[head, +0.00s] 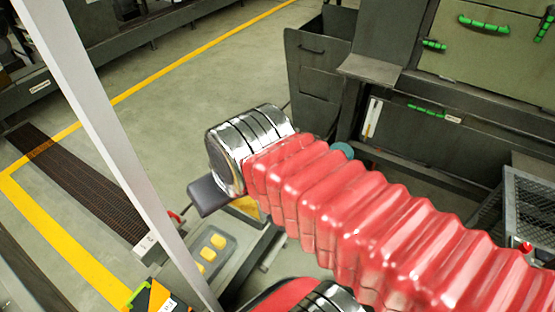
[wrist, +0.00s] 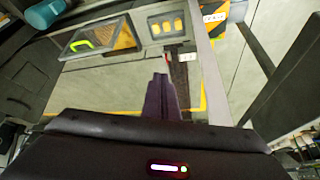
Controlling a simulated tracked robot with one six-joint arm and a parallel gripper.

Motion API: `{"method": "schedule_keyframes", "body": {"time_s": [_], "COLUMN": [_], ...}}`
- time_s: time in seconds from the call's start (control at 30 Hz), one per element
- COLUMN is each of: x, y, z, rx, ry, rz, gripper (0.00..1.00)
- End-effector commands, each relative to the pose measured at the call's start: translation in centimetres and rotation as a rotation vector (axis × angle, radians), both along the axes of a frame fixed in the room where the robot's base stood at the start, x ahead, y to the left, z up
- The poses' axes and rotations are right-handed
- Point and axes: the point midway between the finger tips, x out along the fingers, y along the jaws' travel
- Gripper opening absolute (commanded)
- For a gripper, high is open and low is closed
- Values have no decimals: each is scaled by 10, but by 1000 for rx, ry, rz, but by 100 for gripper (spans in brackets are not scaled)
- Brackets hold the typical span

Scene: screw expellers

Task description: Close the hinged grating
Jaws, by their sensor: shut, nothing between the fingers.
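My gripper (wrist: 162,90) shows in the wrist view as dark fingers closed together, with nothing between them. A grey wire-mesh piece (head: 528,205) stands at the right edge of the head view, partly cut off. A long brown floor grating (head: 75,185) lies flat at the left. I cannot tell which of these, if either, is the hinged grating. In the wrist view, my fingers are apart from a dark frame with a green handle (wrist: 82,44).
A pale post (head: 110,150) crosses the left side. A dark bin (head: 315,80) and machine housing (head: 480,60) with green handles stand behind. Open floor lies upper left.

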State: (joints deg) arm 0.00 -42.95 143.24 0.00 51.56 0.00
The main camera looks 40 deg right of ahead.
Motion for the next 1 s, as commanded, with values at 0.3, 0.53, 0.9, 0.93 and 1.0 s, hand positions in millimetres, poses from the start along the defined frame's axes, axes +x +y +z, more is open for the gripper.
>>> {"method": "schedule_keyframes", "body": {"time_s": [0.3, 0.53, 0.9, 0.93, 1.0], "x": [0, 1, 22, 25, 31], "y": [0, 0, -8, -10, -14], "z": [0, 0, -21, -24, -30], "rx": [0, 6, 166, 188, 240], "ry": [0, 4, 141, 156, 192], "rz": [0, -6, -190, -216, -274], "gripper": [0, 0, 0, 0, 0]}}
